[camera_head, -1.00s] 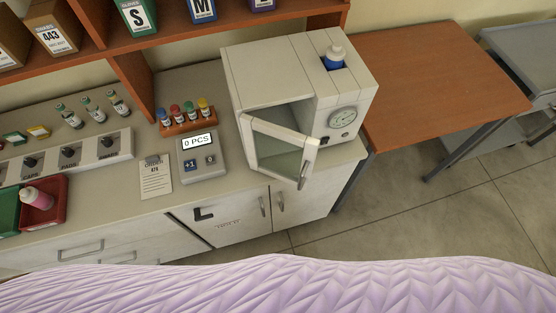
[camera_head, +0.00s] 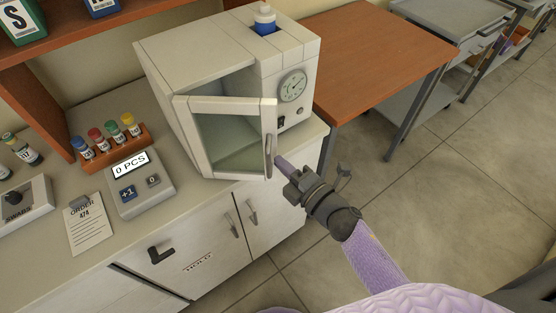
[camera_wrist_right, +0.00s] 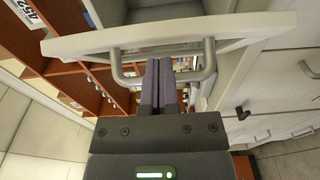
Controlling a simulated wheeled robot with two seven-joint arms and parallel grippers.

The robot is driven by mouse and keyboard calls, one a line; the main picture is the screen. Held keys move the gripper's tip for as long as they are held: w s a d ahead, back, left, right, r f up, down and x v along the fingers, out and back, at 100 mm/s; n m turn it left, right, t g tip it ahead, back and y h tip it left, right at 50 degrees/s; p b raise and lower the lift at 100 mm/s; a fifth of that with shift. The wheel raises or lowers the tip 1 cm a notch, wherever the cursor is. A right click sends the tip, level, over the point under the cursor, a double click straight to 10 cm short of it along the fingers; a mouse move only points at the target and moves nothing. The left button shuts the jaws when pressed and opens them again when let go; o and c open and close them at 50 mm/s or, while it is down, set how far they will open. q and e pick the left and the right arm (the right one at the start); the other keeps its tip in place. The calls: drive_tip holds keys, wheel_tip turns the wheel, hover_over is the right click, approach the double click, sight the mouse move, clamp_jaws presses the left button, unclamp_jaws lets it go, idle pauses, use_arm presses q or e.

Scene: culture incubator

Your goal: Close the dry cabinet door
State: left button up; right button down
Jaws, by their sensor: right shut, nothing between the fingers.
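The dry cabinet (camera_head: 215,50) is a white box on the counter with a round gauge on its front. Its glass-paned, white-framed door (camera_head: 225,104) stands partly open, hinged at the left side as seen from the head. A metal bar handle (camera_head: 268,157) is on the door's free edge; it also shows in the right wrist view (camera_wrist_right: 130,79). My right gripper (camera_head: 281,164) is shut and empty, its fingertips right at the handle. In the wrist view the fingers (camera_wrist_right: 166,80) overlap the handle's bar; contact cannot be told. My left gripper is not in view.
A blue-bodied, white-capped bottle (camera_head: 264,20) sits in the cabinet's top. A counter device (camera_head: 140,182), a rack of colored-cap vials (camera_head: 108,140) and an order sheet (camera_head: 88,222) stand to the left. A brown table (camera_head: 375,55) is at the right. Floor right of the counter is clear.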

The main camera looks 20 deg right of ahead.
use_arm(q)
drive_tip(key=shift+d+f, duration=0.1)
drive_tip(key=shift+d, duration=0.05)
use_arm(e)
drive_tip(key=shift+x, duration=0.85)
